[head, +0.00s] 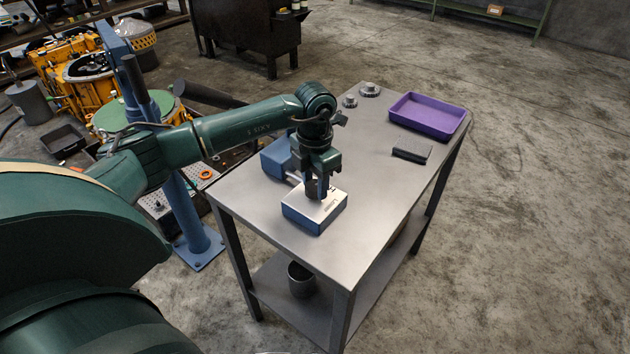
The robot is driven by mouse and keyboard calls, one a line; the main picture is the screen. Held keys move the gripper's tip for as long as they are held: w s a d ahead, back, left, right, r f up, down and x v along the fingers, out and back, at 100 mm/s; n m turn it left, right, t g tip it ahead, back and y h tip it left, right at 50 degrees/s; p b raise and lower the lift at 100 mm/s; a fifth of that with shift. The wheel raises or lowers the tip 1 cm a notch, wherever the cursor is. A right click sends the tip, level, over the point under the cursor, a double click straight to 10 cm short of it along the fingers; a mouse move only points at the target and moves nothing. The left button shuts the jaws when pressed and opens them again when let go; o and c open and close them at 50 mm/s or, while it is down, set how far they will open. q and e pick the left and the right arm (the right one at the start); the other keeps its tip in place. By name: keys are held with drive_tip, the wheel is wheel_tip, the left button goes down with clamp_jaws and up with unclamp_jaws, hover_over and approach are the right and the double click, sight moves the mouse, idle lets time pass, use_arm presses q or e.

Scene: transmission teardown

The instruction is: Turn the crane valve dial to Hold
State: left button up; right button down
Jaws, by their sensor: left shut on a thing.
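The crane valve is a small blue box with a silver top plate (325,211), near the front left part of the metal table. Lettering shows along the right part of the plate, too small to read surely. My left gripper (317,192) points down over the plate, shut on the dial. The gripper's fingers hide most of the dial, so I cannot tell its setting. My right gripper is not in view.
A blue block (276,160) stands behind the valve on the metal table (370,185). A purple tray (428,117), a dark flat block (411,149) and two small metal parts (369,90) lie toward the far end. A blue post (190,215) stands left of the table.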

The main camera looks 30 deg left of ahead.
sight(315, 185)
use_arm(q)
drive_tip(key=shift+n, duration=2.3)
drive_tip(key=o, duration=1)
wheel_tip(315, 185, up, 13)
drive_tip(key=shift+r+b, duration=0.15)
drive_tip(key=shift+b, duration=0.2)
